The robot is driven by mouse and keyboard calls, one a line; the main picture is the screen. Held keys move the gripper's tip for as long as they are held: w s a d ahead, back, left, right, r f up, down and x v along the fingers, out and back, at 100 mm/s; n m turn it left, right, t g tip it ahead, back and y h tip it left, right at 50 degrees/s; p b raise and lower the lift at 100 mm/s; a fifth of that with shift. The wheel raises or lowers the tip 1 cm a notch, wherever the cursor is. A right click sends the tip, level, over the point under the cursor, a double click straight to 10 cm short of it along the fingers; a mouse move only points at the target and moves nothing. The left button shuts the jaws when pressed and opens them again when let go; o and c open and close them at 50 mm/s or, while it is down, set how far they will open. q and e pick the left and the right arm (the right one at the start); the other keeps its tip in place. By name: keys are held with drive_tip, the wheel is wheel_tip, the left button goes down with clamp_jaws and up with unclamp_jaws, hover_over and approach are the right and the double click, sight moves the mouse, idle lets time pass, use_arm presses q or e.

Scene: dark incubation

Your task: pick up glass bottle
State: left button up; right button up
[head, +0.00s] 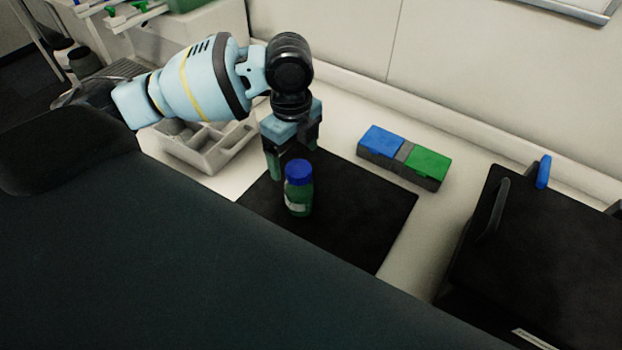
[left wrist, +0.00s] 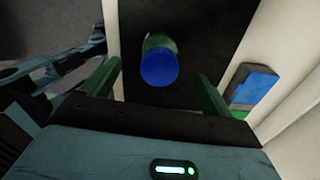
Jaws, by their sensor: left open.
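The glass bottle (head: 299,193) is green with a blue cap and a pale label. It stands upright on a black mat (head: 365,222). My left gripper (head: 292,165) comes from above and behind the bottle, with its fingers pointing down. In the left wrist view, the bottle's blue cap (left wrist: 159,68) lies between and beyond the two green fingers of the open left gripper (left wrist: 158,85), apart from both. Nothing is held. My right gripper is not in view.
A box with blue and green lids (head: 404,157) stands right of the mat. A grey divided tray (head: 205,150) is behind left. A dark case (head: 545,255) with a handle stands at the right. A wall closes off the back.

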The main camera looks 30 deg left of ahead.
sight(298, 178)
use_arm(q)
drive_tip(key=shift+w, duration=0.1)
drive_tip(key=shift+s, duration=0.25)
drive_tip(key=shift+s+f, duration=0.15)
drive_tip(key=shift+s, duration=0.1)
drive_tip(key=shift+f, duration=0.85)
drive_tip(key=shift+w+f, duration=0.15)
drive_tip(key=shift+f, duration=0.3)
drive_tip(key=f, duration=0.4)
drive_tip(key=shift+w+d+f, duration=0.25)
drive_tip(key=shift+d+f, duration=0.05)
drive_tip(key=shift+f, duration=0.1)
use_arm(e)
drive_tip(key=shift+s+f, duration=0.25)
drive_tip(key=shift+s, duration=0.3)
